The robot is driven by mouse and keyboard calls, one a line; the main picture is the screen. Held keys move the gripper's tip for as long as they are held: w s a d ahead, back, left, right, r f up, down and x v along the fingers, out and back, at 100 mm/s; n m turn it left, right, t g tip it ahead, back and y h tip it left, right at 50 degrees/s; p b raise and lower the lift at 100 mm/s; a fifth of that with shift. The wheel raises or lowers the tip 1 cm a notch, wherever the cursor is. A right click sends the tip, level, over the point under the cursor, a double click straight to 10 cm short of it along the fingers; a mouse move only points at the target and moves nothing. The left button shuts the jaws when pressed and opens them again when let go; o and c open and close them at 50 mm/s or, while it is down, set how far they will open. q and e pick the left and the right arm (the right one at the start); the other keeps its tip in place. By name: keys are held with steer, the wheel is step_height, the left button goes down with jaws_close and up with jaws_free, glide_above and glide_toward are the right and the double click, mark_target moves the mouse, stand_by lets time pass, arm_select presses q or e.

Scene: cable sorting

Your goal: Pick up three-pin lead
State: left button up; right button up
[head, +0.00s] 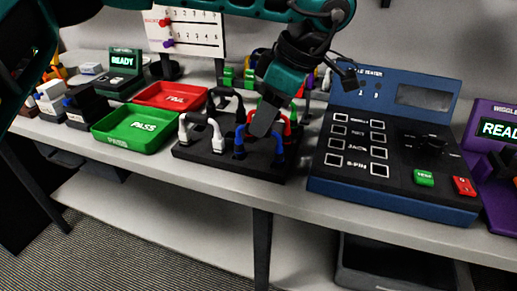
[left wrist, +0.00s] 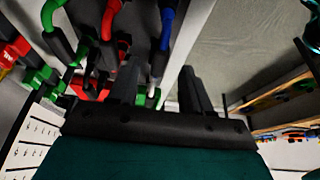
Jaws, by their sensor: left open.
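A black rack (head: 200,155) on the bench holds several upright cable leads. A white lead (head: 203,130) stands at its left, a black one (head: 226,98) behind, and a blue lead (head: 241,145) at the front right. Red and green leads are partly hidden behind my gripper. I cannot tell which is the three-pin lead. My left gripper (head: 264,122) reaches down over the rack's right side, close to the blue lead. In the left wrist view its fingers (left wrist: 160,88) are apart. A blue lead (left wrist: 167,28) and a red lead (left wrist: 110,20) show beyond them. My right gripper is not seen.
A green PASS tray (head: 133,143) and a red FAIL tray (head: 172,95) stand left of the rack. A blue tester (head: 325,180) with buttons stands close on the right, with a purple box (head: 485,120) beyond it.

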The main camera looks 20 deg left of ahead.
arm_select(q)
steer(key=b+x, duration=0.1)
steer(key=x, duration=0.5)
steer(key=shift+r, duration=0.1)
jaws_close()
stand_by(0.3)
